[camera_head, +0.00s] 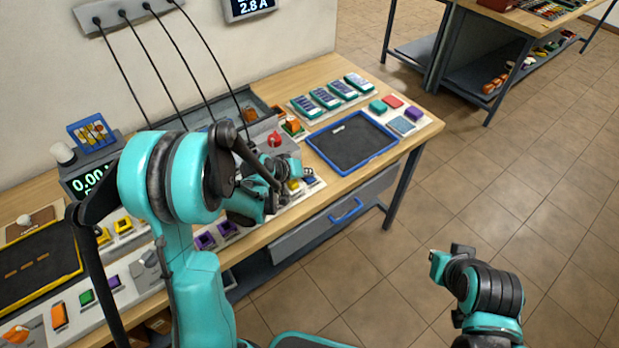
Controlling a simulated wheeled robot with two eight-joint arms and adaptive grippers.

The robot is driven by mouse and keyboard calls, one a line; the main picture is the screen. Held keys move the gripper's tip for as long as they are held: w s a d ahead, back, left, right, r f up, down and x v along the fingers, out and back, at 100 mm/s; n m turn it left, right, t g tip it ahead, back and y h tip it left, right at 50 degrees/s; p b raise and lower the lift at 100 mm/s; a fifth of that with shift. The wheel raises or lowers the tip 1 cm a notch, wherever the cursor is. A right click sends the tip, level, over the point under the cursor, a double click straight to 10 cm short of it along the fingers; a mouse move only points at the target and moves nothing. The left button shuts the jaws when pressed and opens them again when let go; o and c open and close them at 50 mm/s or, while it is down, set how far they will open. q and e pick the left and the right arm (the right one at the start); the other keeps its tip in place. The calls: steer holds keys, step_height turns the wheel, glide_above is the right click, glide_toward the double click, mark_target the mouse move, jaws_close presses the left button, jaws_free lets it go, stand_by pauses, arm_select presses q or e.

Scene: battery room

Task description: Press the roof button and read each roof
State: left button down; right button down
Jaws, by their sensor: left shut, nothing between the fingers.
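My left gripper (288,178) is shut and empty. It is over the front strip of the bench, near a small yellow piece (294,187) and a blue piece (310,180). I cannot tell whether it touches anything. A red knob (275,139) sits on a grey box just behind it. No part is clearly marked as the roof button. Several teal-and-white units with dark windows (325,97) stand in a row at the back right; their markings are too small to read. My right gripper (448,257) is over the floor, away from the bench; its fingers are unclear.
A dark tray with a blue rim (349,172) lies on the bench's right side. A meter (88,184) reads about 0.00, partly covered by my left arm. A wall display (250,6) shows 2.8 A. Purple blocks (206,241) line the front strip. Open floor lies right.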

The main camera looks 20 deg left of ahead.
mark_target(308, 179)
arm_select(q)
steer(key=shift+f+b, duration=0.35)
steer(key=shift+b, duration=0.05)
steer(key=shift+r, duration=0.15)
stand_by(0.5)
steer(key=shift+r+p, duration=0.55)
steer(key=shift+r, duration=0.1)
steer(key=shift+r, duration=0.1)
step_height(308, 179, up, 5)
steer(key=p, duration=0.3)
steer(key=shift+p, duration=0.35)
stand_by(0.4)
